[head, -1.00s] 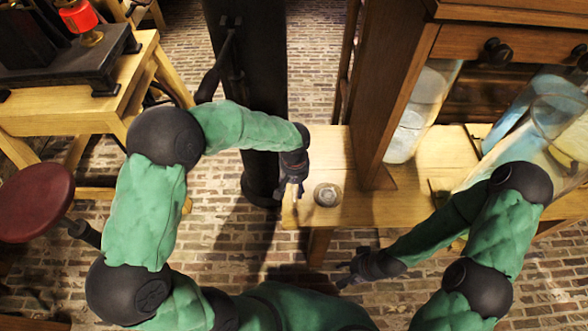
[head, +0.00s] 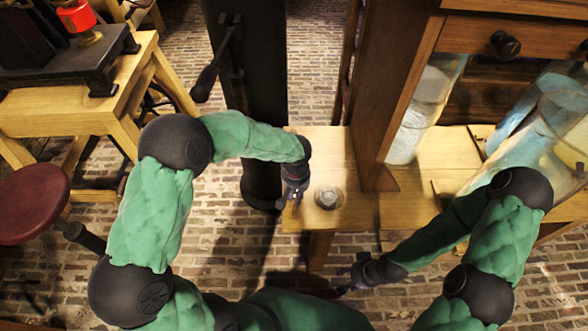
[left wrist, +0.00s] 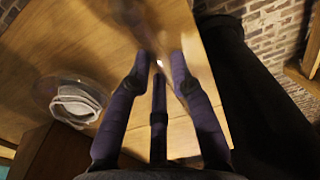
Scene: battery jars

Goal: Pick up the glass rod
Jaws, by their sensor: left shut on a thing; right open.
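My left gripper (head: 293,203) is at the left end of the wooden bench (head: 330,155), just left of a small round glass dish (head: 328,197). The dish also shows in the left wrist view (left wrist: 76,101), apart from the fingers. My right gripper (head: 347,286) is open and empty, low in front of the bench.
A wooden cabinet (head: 400,90) with large glass jars (head: 432,105) stands on the bench to the right. A black column (head: 255,100) rises behind my left gripper. A red stool (head: 32,203) and a wooden table (head: 60,115) are at left. Brick floor lies in front.

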